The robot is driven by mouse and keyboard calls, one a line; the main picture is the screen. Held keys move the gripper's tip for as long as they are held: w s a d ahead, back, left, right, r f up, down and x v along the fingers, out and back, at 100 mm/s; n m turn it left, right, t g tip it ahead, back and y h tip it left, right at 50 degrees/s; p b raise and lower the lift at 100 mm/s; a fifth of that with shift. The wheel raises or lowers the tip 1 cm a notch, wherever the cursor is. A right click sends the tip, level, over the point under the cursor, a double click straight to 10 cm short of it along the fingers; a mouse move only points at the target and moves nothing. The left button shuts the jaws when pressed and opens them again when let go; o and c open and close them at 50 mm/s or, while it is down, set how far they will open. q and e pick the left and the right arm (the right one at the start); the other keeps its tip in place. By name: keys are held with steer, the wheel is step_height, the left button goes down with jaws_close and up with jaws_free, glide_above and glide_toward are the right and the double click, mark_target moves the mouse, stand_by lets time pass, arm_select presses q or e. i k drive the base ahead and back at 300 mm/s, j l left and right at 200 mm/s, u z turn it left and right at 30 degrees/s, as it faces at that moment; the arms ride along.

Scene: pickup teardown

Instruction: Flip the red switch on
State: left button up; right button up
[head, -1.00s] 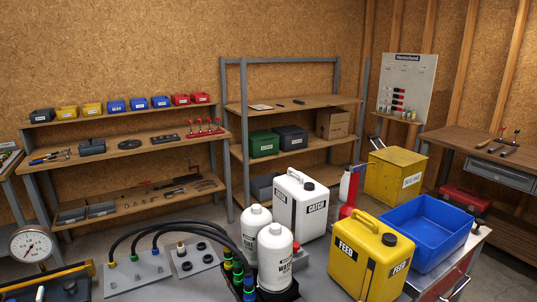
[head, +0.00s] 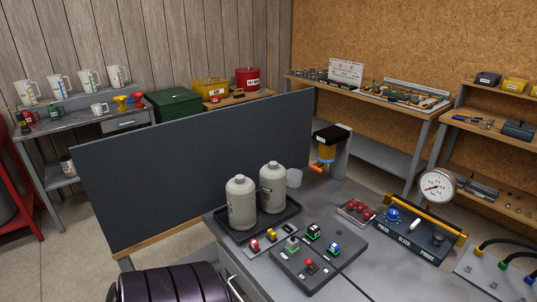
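A dark plate (head: 318,262) lies on the grey bench in the middle of the head view. A small red-topped switch (head: 309,264) stands near its front edge. A green piece (head: 292,246), a black-and-green piece (head: 313,232) and a blue-and-white piece (head: 333,249) sit around it on the plate. A small red piece (head: 254,246) and a yellow piece (head: 271,235) sit on a strip to its left. I cannot tell whether the red-topped switch is on or off at this size. Neither of my grippers is in view.
Two grey bottles (head: 241,203) stand in a black tray behind the strip. A dark upright panel (head: 190,170) rises behind and left of the bench. A pressure gauge (head: 437,187) and a yellow-barred block (head: 420,232) stand right. A dark ribbed cylinder (head: 170,285) fills the lower left.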

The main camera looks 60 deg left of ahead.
mark_target(308, 261)
steer(key=u, duration=1.55)
steer(key=j+z, duration=0.4)
steer(key=j, duration=0.25)
steer(key=j+z, duration=0.4)
steer(key=j, duration=0.25)
steer(key=k+j+z, duration=0.15)
steer(key=j+z, duration=0.25)
steer(key=j, duration=0.2)
